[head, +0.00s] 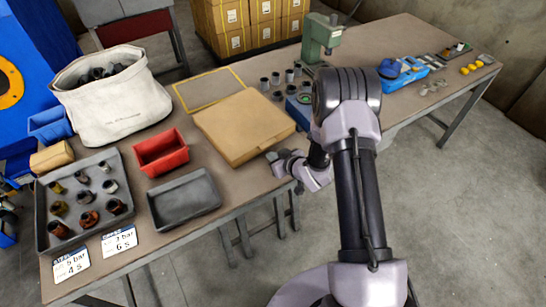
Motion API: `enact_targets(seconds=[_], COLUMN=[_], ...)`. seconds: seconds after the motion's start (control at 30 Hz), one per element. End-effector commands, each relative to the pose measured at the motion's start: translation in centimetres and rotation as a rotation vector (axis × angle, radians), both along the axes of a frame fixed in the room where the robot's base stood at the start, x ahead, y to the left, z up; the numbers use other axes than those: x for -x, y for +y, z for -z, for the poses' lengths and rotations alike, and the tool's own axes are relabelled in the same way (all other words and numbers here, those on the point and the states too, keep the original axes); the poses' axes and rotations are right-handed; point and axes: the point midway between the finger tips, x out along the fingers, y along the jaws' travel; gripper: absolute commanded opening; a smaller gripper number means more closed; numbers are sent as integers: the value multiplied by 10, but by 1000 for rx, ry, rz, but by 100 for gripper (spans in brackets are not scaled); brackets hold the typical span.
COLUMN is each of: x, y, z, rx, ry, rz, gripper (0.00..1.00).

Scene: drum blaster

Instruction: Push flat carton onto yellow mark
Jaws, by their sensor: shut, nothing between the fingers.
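The flat carton (240,124) is a closed tan box lying flat on the table. The yellow mark (207,89) is a yellow rectangular outline on the tabletop, directly behind the carton. The carton's far edge lies close along the mark's near edge; I cannot tell whether it covers part of that line. Most of the marked area is bare. My gripper (272,157) is shut and empty at the carton's near right side, low by the table's front edge. I cannot tell whether it touches the carton.
A red bin (161,153), an empty dark tray (184,199) and a white sack (112,103) stand left of the carton. A tray of metal parts (52,222) is farther left. Several grey cups (276,78) and a green press (320,38) stand right of the mark.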

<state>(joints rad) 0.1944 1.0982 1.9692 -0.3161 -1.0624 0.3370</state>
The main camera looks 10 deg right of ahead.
Motion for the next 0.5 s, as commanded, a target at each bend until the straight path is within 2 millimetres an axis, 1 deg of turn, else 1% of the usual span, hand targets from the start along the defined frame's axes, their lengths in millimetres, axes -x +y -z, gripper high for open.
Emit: enact_targets(seconds=[0.5], x=[-34], y=[14], z=[1], rx=[0], ry=[-2], rz=[-2], gripper=[0])
